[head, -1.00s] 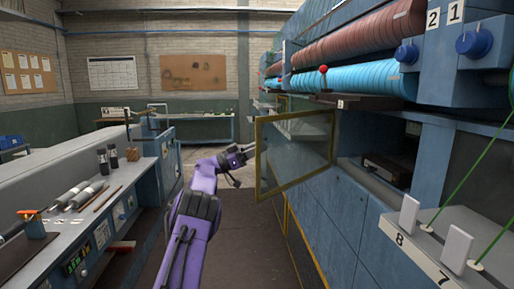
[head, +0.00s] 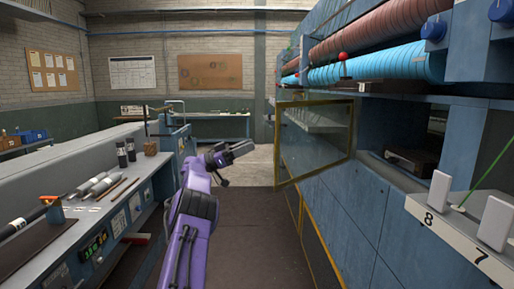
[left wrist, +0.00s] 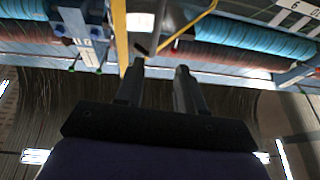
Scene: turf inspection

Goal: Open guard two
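A guard (head: 318,150), a clear panel in a yellow frame, stands swung out from the blue machine on the right into the aisle. I cannot read a number on it. My left gripper (head: 250,148) is in the aisle, left of the guard's free edge, with a small gap in the head view. In the left wrist view the two fingers (left wrist: 160,68) are apart with nothing between them. A yellow frame bar (left wrist: 119,38) shows beyond the left finger there. My right gripper is in neither view.
Red and blue rollers (head: 385,62) run along the machine above the guard. A red knob (head: 342,56) sticks up there. White plates (head: 497,222) stand at the near right. A bench (head: 75,240) with tools lines the left. The aisle floor (head: 258,240) between is clear.

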